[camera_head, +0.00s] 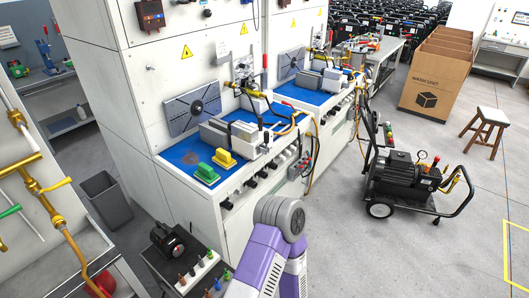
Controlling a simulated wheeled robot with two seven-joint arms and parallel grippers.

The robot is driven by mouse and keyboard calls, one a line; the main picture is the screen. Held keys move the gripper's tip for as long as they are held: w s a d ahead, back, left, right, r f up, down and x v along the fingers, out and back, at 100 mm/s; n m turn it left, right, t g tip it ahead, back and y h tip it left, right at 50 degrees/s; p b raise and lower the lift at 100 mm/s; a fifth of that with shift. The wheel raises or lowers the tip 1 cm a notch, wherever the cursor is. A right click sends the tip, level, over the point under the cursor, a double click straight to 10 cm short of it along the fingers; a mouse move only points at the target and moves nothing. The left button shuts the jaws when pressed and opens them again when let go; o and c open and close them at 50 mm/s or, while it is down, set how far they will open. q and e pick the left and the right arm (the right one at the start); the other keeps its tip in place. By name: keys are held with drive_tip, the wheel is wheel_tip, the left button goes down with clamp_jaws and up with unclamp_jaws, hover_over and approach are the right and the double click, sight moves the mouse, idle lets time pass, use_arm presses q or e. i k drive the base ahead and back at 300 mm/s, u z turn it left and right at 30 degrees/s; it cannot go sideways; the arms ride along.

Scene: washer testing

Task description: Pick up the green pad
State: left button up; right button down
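A green pad (207,173) lies on the blue mat (188,152) at the near end of the workbench. A yellow pad (224,159) lies close to it, a little farther back and to the right. Both appear as small blocks with a raised middle. A purple and grey arm link of mine rises from the bottom middle, in front of the bench and below the pads. Neither of my grippers shows in this view, and nothing of mine touches the pads.
A grey fixture (229,134) stands on the mat behind the pads. Hoses and knobs line the bench front. A small bench with a black motor (167,239) stands at lower left. A wheeled pump cart (404,175) stands at right. Open floor lies between bench and cart.

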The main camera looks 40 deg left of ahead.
sight(205, 173)
drive_tip(key=u, duration=0.2)
drive_tip(key=i, duration=1.8)
drive_tip(key=u, duration=0.85)
